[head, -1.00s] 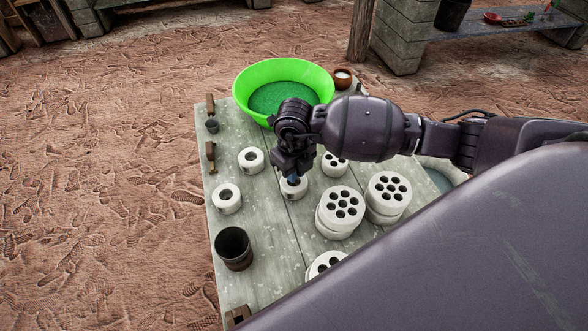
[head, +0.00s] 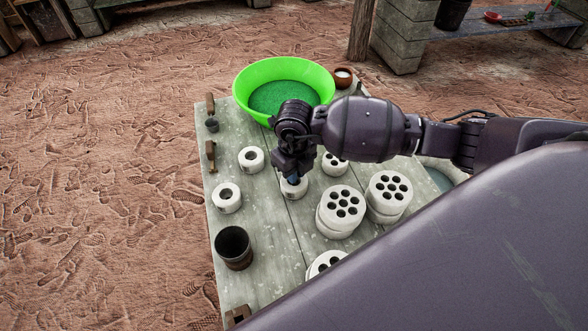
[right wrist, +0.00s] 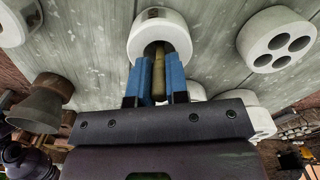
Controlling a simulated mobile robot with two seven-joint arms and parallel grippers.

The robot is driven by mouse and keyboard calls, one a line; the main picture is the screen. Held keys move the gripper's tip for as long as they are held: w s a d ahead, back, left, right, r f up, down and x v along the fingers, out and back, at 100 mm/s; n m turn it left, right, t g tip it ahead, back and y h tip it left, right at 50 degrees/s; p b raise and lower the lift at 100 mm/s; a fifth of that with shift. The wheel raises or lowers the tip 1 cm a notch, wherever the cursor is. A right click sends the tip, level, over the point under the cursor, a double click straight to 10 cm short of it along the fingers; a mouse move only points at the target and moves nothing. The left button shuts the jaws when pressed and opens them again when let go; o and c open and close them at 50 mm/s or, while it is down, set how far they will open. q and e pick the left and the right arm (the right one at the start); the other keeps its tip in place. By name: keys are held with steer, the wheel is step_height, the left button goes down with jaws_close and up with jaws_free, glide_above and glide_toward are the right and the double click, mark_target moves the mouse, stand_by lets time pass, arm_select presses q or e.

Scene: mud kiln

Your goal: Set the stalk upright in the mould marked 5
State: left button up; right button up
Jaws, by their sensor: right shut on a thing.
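My right gripper (head: 293,177) is over a white round mould (head: 295,191) near the middle of the table in the head view. In the right wrist view its blue fingers (right wrist: 160,80) are shut on an olive-brown stalk (right wrist: 158,62). The stalk lines up with the dark hole of the white mould (right wrist: 178,25), and its far end appears to be inside the hole; how deep is hidden. A small dark mark shows on this mould's side, too small to read. My left gripper is not in view.
Two more single-hole moulds (head: 251,160) (head: 227,198) stand to the left. Multi-hole white moulds (head: 340,212) (head: 389,197) stand close on the right. A green basin (head: 241,84) is behind, and a dark cup (head: 234,248) stands front left.

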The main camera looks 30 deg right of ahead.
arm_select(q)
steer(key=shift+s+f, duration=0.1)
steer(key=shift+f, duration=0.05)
arm_select(e)
steer(key=shift+f, duration=0.3)
steer(key=o, duration=0.9)
steer(key=shift+r, duration=0.15)
steer(key=shift+r+p, duration=2.15)
steer(key=shift+r, duration=1.25)
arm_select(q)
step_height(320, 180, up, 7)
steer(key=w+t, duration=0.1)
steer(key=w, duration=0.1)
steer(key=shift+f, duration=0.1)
arm_select(e)
steer(key=shift+f, duration=0.1)
